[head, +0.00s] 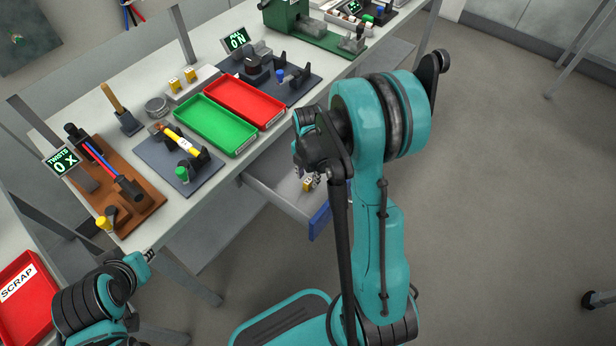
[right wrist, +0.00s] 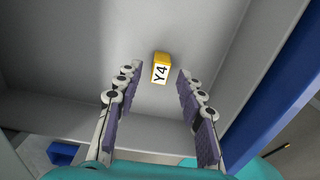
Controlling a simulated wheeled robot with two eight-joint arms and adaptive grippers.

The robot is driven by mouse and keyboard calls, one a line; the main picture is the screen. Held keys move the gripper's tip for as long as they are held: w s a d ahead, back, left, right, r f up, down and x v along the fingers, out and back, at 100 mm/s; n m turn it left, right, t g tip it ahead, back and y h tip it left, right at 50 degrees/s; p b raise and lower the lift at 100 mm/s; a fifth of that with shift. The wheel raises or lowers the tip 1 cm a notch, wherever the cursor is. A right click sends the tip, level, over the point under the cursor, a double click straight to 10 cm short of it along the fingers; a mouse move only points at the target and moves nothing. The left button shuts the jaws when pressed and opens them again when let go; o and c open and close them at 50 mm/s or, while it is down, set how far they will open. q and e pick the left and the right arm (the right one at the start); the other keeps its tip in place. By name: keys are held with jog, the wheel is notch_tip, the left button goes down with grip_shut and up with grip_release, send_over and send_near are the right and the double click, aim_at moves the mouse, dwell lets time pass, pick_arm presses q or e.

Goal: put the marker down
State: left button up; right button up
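The yellow marker (right wrist: 161,68), with a white face reading Y4, is in the open grey drawer (right wrist: 75,60). In the right wrist view it sits between and beyond my right gripper's fingers (right wrist: 158,100), which are spread with gaps on both sides of it. The marker (head: 307,184) also shows as a small yellow block in the drawer in the head view, beside the right gripper (head: 315,180), which is partly hidden by my arm. My left gripper (head: 148,254) is at the lower left, away from the drawer; its fingers are not clear.
The drawer's blue front (head: 320,220) is close to my right gripper. On the bench above are a green tray (head: 215,122), a red tray (head: 244,100) and a white block with two yellow pieces (head: 182,80). A red scrap bin (head: 22,300) is at far left.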

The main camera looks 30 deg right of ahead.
aim_at(308, 181)
notch_tip(308, 181, up, 11)
jog(key=p, duration=0.4)
jog(key=s+a+r+m+t, duration=0.7)
jog(key=s+a+r+m, duration=0.3)
jog(key=m, duration=1.2)
notch_tip(308, 181, up, 2)
jog(key=shift+s+a+r, duration=0.1)
jog(key=shift+s+a, duration=0.2)
jog(key=shift+s, duration=0.25)
jog(key=shift+c, duration=0.6)
